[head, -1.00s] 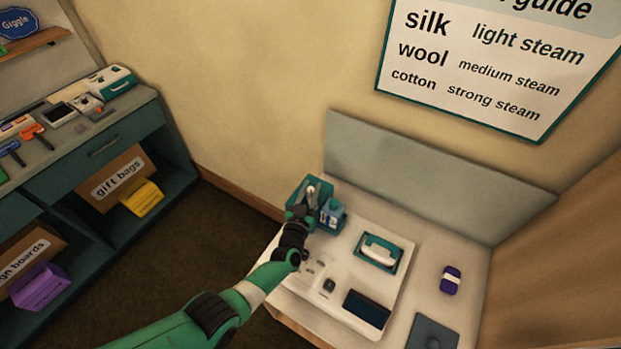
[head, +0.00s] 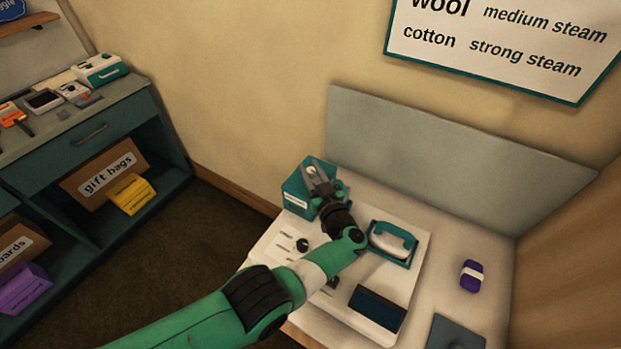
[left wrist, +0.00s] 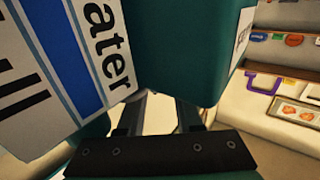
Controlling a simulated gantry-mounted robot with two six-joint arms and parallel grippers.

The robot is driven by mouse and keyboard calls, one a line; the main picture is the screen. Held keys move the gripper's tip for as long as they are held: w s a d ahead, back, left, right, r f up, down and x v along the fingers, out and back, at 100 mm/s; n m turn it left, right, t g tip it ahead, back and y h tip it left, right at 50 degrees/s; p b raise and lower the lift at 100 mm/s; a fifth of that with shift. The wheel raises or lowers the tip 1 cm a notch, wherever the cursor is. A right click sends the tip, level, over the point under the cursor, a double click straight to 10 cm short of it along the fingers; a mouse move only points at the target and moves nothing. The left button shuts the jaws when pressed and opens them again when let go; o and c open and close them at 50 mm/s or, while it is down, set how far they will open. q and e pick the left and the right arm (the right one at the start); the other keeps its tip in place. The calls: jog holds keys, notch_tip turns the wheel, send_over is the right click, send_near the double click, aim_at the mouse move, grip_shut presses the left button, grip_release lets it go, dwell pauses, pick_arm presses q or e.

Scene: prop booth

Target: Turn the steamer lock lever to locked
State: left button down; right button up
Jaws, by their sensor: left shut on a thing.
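The white steamer base (head: 270,243) stands on the pale counter, with a teal-framed iron (head: 391,241) and a dark blue panel (head: 377,308) on it. A small dark knob (head: 302,244) with printed marks beside it sits on its left part; I cannot tell whether it is the lock lever or how it is set. My left gripper (head: 315,172) is at the teal box (head: 297,192) at the back, shut on a small pale piece that is mostly hidden. In the left wrist view a label reading "ater" (left wrist: 103,40) is close at left, beside a teal block (left wrist: 185,45).
A purple item (head: 472,276) and a grey plate (head: 455,334) lie at the right of the counter. A grey backboard (head: 430,170) stands behind. Teal shelves with a gift bags box (head: 100,180) are at left. My left arm crosses the counter's front.

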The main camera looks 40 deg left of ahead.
pick_arm(q)
jog(key=shift+r, duration=0.15)
pick_arm(e)
jog(key=shift+f, duration=0.2)
pick_arm(q)
jog(key=c, duration=0.6)
grip_release()
jog(key=shift+d, duration=0.1)
